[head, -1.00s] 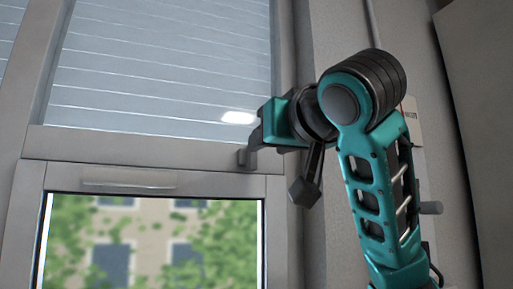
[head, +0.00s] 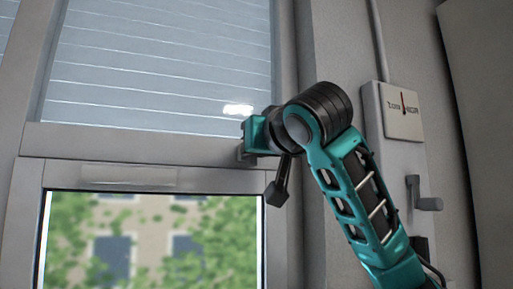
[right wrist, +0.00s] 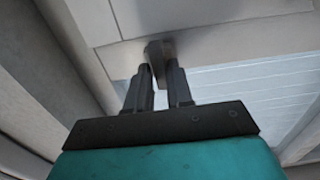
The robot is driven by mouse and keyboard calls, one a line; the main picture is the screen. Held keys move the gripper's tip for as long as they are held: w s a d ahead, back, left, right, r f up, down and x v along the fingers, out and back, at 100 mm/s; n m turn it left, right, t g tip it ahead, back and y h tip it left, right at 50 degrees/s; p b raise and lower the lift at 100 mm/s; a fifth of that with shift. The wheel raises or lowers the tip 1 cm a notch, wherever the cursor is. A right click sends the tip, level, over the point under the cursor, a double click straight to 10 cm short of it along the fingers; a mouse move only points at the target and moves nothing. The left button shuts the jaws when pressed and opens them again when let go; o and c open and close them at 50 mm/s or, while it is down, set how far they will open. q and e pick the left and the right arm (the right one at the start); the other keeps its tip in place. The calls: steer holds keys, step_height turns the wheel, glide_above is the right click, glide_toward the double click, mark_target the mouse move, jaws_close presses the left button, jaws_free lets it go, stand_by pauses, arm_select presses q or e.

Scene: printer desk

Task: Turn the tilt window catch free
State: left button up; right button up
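The window catch (right wrist: 159,50) is a small grey lever on the frame bar between the upper and lower panes. In the head view only its lower part (head: 244,158) shows beside my right gripper; the rest is hidden. My right gripper (right wrist: 158,68) has its two dark fingers close on either side of the catch's lever, with hardly any gap visible, so it looks shut on it. In the head view its teal body (head: 256,132) covers the fingers. My left gripper is not in view.
The upper pane (head: 165,65) has blinds behind it. The lower pane (head: 155,240) shows greenery and a building. A wall panel (head: 401,112) with a thermometer mark and a grey crank-like handle (head: 424,196) are right of my arm.

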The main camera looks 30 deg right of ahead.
jaws_close()
steer(key=m+b, duration=0.5)
steer(key=m, duration=1.2)
steer(key=shift+m, duration=0.4)
steer(key=shift+f, duration=0.1)
stand_by(0.6)
steer(key=shift+o, duration=2.1)
jaws_free()
steer(key=shift+s, duration=0.15)
